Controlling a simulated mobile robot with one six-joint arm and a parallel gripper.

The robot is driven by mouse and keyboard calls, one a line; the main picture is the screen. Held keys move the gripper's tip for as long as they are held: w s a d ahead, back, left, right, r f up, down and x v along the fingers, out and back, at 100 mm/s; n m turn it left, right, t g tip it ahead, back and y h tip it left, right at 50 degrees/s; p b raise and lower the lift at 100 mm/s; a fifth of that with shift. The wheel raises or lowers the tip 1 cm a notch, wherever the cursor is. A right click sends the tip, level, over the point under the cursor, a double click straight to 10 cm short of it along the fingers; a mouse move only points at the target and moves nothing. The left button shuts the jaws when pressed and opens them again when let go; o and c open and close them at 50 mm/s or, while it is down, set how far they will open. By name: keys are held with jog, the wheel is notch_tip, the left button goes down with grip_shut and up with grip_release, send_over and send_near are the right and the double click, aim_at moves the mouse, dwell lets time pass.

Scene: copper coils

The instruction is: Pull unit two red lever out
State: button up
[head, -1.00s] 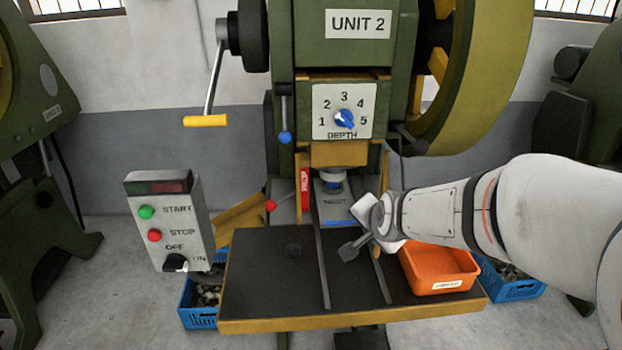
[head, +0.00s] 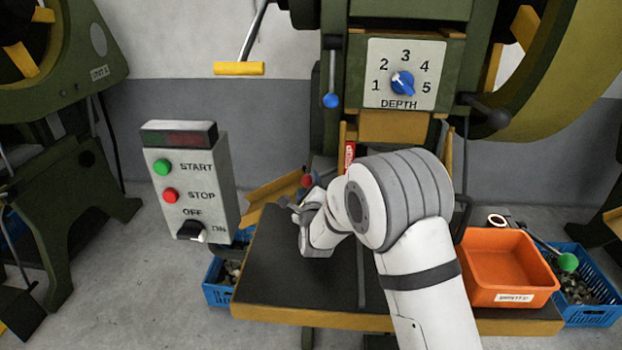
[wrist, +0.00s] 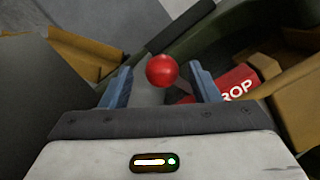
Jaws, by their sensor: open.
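The red ball knob of the lever (head: 306,181) shows in the head view at the left side of the press, just above the far edge of the dark table. My gripper (head: 298,203) is right beside it, with its fingers partly hard to make out there. In the wrist view the red knob (wrist: 162,70) sits between the two blue-grey fingertips of my open gripper (wrist: 161,82). Gaps show on both sides of the knob, so the fingers are apart from it. The lever's rod is mostly hidden.
A red block with white lettering (wrist: 238,82) and a yellow-brown guard (wrist: 290,95) are close on the right. A yellow chute (wrist: 85,55) lies left. A control box (head: 190,185) stands left of the table (head: 285,270). An orange bin (head: 500,262) is at right.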

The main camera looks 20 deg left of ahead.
aim_at(328, 171)
jog(key=shift+x, duration=2.35)
jog(key=shift+d, duration=0.15)
grip_shut()
